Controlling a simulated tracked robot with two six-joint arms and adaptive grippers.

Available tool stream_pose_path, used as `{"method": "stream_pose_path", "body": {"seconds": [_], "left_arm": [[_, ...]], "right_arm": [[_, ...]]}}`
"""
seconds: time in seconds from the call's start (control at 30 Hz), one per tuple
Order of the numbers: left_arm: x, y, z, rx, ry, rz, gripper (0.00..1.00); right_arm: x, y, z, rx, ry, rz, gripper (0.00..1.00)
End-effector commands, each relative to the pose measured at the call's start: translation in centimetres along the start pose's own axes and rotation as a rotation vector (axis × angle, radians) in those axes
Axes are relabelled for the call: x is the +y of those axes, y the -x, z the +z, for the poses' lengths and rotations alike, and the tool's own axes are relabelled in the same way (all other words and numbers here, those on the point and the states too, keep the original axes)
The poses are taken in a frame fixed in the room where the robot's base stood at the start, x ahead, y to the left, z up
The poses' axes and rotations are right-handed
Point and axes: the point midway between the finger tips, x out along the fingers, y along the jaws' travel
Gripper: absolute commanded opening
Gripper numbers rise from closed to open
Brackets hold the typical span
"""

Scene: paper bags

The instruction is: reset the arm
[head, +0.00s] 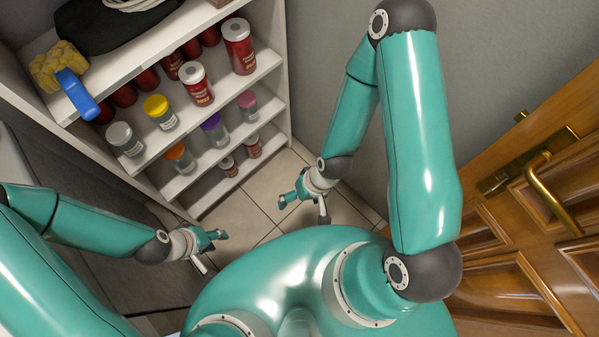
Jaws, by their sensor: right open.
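My right arm comes down from the top of the head view, and its gripper (304,212) hangs over the tiled floor in front of the shelf unit's lower right corner. It is open and nothing shows between its fingers. My left arm comes in from the left edge. Its gripper (215,252) is low, to the left of the right one, over the floor near the shelf's foot. Its fingers look spread and empty. The two grippers are apart and touch nothing that I can see.
A white shelf unit (282,75) at the upper left holds red cans (239,47), lidded jars (159,112), a yellow sponge-like item (58,64) and a blue object (77,94). A wooden door (505,225) with a brass handle (549,195) is at right. Tiled floor (258,193) is clear between.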

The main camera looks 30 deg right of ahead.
Motion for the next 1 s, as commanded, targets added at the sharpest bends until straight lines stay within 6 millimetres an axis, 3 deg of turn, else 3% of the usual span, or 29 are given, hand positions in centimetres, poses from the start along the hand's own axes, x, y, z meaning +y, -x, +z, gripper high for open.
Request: {"method": "stream_pose_path", "body": {"seconds": [0.33, 0.67, 1.0], "left_arm": [[0.2, 0.6, 0.0, 0.000, 0.000, 0.000, 0.40], [2.1, 5.8, 0.0, 0.001, 0.000, 0.000, 0.40], [2.0, 5.6, 0.0, 0.000, 0.000, 0.000, 0.40]], "right_arm": [[-0.2, 0.6, 0.0, 0.000, 0.004, 0.000, 0.93], [-2.1, 5.8, 0.0, 0.001, 0.003, 0.000, 0.93], [-2.0, 5.5, 0.0, 0.001, 0.002, 0.000, 0.93]]}}
